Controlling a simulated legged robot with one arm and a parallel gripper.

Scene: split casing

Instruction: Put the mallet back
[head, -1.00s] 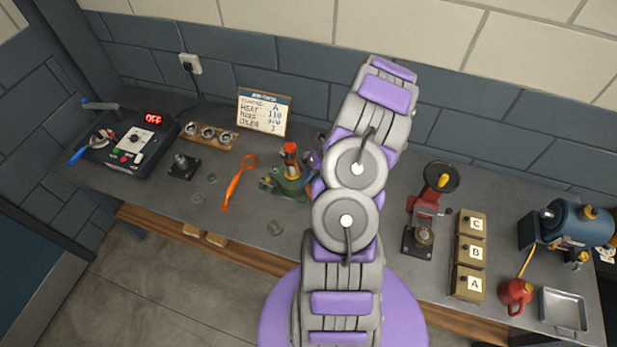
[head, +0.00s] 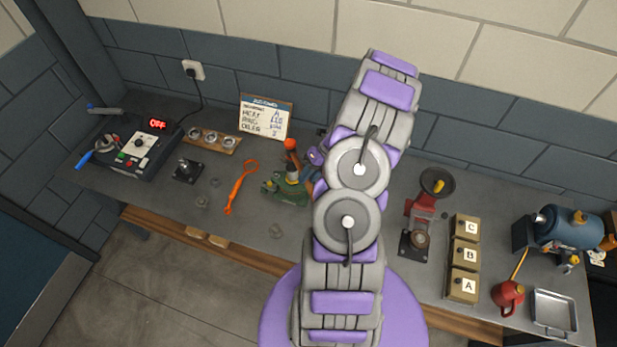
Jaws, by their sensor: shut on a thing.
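An orange-red rounded piece (head: 291,144), which looks like the mallet's head, shows just left of my arm above a green fixture (head: 286,190). A pale and yellow part (head: 292,172) stands on the fixture under it. My gripper (head: 314,156) shows only as a small purple part beside the orange piece; its fingertips and the mallet's handle are mostly hidden behind my arm. The gripper is shut on what appears to be the mallet. I cannot tell whether the mallet touches the fixture.
Left on the bench are a control box (head: 138,146) reading OFF, a wooden cup rack (head: 212,140) and an orange tool (head: 240,187). A written board (head: 265,117) stands at the back. Right are a red grinder (head: 420,212), lettered boxes (head: 464,256), a red can (head: 508,296) and a metal tray (head: 554,312).

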